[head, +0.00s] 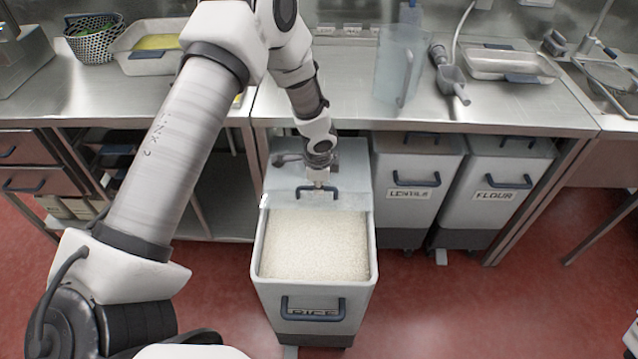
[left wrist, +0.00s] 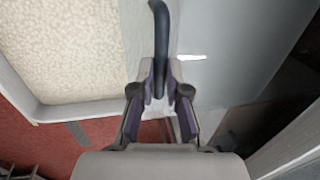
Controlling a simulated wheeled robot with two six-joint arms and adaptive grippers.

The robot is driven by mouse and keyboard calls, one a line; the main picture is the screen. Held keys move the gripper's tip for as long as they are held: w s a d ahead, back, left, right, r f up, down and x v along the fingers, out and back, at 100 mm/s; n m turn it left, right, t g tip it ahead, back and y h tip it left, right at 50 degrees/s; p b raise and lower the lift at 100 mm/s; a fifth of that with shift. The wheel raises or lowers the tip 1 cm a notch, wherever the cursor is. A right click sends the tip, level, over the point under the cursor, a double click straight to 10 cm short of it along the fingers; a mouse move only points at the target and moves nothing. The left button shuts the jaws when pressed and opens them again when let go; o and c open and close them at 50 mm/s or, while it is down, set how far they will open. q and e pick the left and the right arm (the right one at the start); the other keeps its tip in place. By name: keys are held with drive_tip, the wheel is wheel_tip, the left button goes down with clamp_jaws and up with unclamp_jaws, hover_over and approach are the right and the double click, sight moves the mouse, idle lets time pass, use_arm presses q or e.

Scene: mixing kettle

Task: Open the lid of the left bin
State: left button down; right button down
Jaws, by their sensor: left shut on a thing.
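The left bin (head: 368,300), labelled RICE, stands pulled forward from the counter, its front part uncovered and showing white rice (head: 315,245). Its pale grey lid (head: 350,198) covers the rear part, with a dark blue handle (head: 301,193) near the lid's front edge. My left gripper (head: 318,184) is above this handle, shut on it. In the left wrist view the fingers (left wrist: 160,88) close around the dark handle (left wrist: 159,35), with rice (left wrist: 75,50) to the left and the lid (left wrist: 235,45) to the right. My right gripper does not show.
The LENTILS bin (head: 408,215) and FLOUR bin (head: 490,215) stand under the counter (head: 350,110) to the right. Red floor in front is clear.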

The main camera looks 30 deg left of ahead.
use_arm(q)
drive_tip(key=shift+s, duration=0.1)
drive_tip(key=c, duration=1.2)
unclamp_jaws()
drive_tip(key=r, duration=0.4)
drive_tip(key=s+r, duration=0.1)
drive_tip(key=r, duration=0.2)
drive_tip(key=s+d+r, duration=0.1)
drive_tip(key=r, duration=0.3)
drive_tip(key=shift+d+r, duration=0.1)
drive_tip(key=shift+r, duration=0.25)
